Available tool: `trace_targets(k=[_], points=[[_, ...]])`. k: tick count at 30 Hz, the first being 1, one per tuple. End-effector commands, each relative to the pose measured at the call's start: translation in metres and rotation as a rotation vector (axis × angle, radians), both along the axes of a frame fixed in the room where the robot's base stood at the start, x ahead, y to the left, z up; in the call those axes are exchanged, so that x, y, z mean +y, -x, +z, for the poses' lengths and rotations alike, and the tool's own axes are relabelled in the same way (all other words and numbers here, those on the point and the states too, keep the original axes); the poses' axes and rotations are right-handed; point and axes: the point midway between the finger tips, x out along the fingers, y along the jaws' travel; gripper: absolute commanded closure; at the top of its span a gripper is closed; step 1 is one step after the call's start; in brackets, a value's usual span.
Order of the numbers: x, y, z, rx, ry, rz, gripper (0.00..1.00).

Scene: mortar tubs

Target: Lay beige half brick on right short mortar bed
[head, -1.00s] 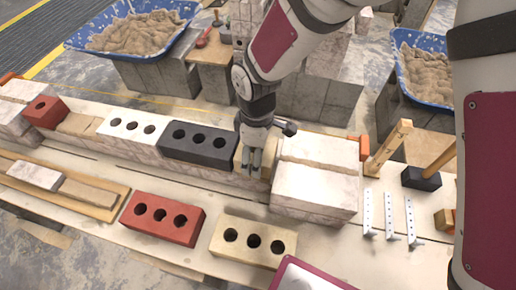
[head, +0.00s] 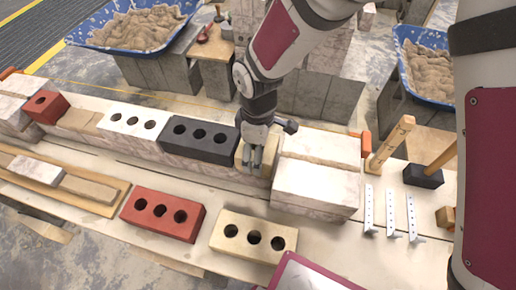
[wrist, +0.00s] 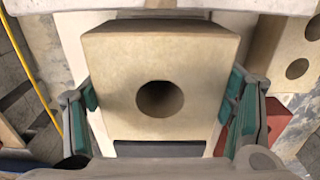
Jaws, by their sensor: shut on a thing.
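The beige half brick (wrist: 118,102), with one round hole in its top, sits between the green-padded fingers of my gripper (wrist: 165,112). In the head view the brick (head: 241,153) is partly hidden by my gripper (head: 257,160). It is in the short gap on the wall between the dark brick (head: 200,140) and the white blocks (head: 316,182). The right short mortar bed is hidden under the brick and gripper, so I cannot tell whether the brick touches it.
A white brick (head: 133,120) and a red half brick (head: 45,105) lie farther left on the wall. A red brick (head: 162,214) and a beige brick (head: 253,237) lie in front. Blue mortar tubs (head: 182,12) stand behind. Wooden-handled tools (head: 423,176) are at right.

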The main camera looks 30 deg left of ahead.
Motion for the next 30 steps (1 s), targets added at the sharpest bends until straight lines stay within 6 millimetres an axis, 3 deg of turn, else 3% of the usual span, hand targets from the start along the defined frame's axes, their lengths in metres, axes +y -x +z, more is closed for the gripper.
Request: trace_targets(k=[9,10,12,24,30], points=[[0.001,0.000,-0.003,-0.001,-0.001,0.000,0.85],[0.001,0.000,-0.002,-0.001,-0.001,0.001,0.17],[0.001,0.000,-0.002,-0.001,-0.001,0.000,0.01],[0.000,0.000,-0.002,0.001,0.000,0.000,0.00],[0.001,-0.001,0.022,-0.002,-0.004,-0.001,0.00]])
